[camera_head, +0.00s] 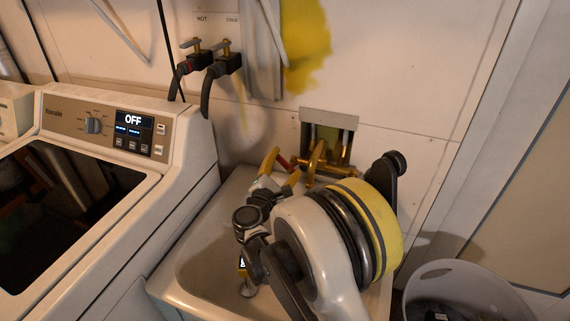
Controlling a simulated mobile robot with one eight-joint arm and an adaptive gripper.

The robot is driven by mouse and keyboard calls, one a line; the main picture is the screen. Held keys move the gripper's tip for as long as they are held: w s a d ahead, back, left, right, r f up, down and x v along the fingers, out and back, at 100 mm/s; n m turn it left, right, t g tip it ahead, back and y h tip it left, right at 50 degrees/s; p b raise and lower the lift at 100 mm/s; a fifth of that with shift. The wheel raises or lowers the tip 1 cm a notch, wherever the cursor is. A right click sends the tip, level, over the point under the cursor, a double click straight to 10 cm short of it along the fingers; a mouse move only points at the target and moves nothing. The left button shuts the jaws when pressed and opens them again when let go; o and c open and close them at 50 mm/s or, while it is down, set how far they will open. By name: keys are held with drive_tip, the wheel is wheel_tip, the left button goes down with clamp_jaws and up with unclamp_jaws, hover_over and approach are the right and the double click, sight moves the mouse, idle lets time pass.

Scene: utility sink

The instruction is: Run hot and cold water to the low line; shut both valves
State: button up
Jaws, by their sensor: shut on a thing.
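The utility sink (185,262) stands in the middle, with my arm across much of it. At its back wall is a brass faucet (318,160) with a curved spout. The fingers hide part of the handle. The other valve handle is not clearly visible behind my arm. I cannot make out any water or a low line.
A washing machine (190,150) with a display reading OFF stands close at the left. Wall taps labelled HOT and COLD (205,58) with dark hoses are above it. A grey bin (462,285) stands at the lower right. A recessed wall box (330,122) is behind the faucet.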

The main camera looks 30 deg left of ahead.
drive_tip(key=o, duration=1.2)
drive_tip(key=s, duration=0.4)
drive_tip(key=s+d, duration=0.1)
drive_tip(key=s, duration=0.7)
drive_tip(key=shift+d, duration=0.15)
drive_tip(key=shift+c, duration=0.4)
